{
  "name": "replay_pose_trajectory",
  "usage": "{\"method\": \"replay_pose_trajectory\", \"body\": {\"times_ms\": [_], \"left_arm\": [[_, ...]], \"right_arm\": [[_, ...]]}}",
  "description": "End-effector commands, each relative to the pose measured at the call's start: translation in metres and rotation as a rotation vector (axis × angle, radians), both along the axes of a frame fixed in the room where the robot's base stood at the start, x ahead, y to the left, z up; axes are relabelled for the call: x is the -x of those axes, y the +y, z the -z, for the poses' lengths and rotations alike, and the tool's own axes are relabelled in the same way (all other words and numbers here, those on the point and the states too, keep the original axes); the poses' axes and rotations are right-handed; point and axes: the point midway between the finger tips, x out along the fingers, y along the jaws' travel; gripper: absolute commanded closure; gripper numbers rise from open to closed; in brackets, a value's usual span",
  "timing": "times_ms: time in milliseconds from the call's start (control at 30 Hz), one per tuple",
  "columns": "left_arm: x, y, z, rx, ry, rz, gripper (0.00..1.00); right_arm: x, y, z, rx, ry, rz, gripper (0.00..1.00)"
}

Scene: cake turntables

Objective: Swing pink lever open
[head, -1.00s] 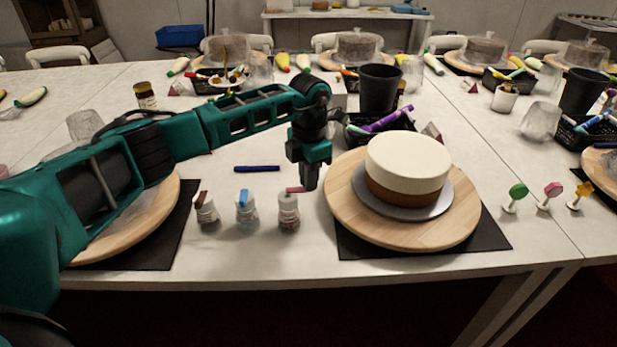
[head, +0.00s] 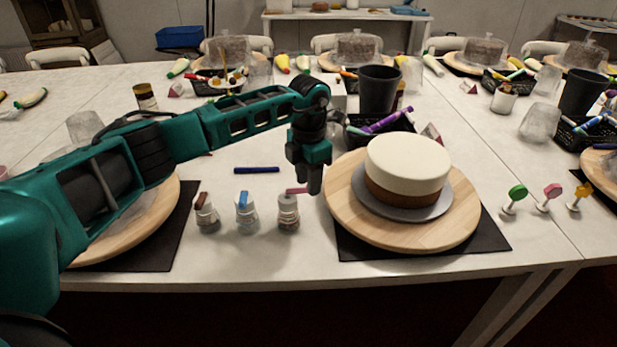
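The pink lever (head: 296,191) lies across the top of the rightmost of three small jars, the pink-lever jar (head: 288,213). It points right, with its right end close to my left gripper's fingertips. My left gripper (head: 315,187) points down just right of the lever and left of the cake's wooden turntable (head: 340,215). Its fingers look close together with nothing between them. I cannot tell whether they touch the lever. My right gripper is not in view.
The brown-lever jar (head: 207,215) and blue-lever jar (head: 246,214) stand to the left. A blue marker (head: 257,170) lies behind them. A two-tone cake (head: 407,168) sits on the turntable at right. The table is clear in front of the jars.

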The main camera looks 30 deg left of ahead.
Motion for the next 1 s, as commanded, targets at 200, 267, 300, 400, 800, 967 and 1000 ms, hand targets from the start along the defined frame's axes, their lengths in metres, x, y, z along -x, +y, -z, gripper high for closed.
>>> {"method": "replay_pose_trajectory", "body": {"times_ms": [200,267,300,400,800,967,1000], "left_arm": [[0.0,0.0,-0.006,0.0,-0.002,0.0,0.63],[-0.001,0.0,-0.013,0.001,-0.003,0.0,0.63],[-0.001,0.0,-0.019,0.001,-0.003,0.0,0.63],[-0.001,0.0,-0.039,0.0,-0.006,0.0,0.63],[0.0,-0.001,-0.117,0.0,-0.001,0.0,0.63],[0.001,-0.001,-0.128,0.0,0.0,0.0,0.63],[0.001,-0.001,-0.129,0.001,0.0,0.0,0.63]], "right_arm": [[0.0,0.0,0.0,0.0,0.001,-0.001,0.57],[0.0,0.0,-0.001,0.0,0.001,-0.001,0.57],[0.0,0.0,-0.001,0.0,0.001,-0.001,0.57],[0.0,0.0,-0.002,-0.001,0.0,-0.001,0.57],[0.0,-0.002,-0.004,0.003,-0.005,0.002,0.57],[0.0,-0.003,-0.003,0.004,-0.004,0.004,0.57],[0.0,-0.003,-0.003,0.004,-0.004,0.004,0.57]]}}
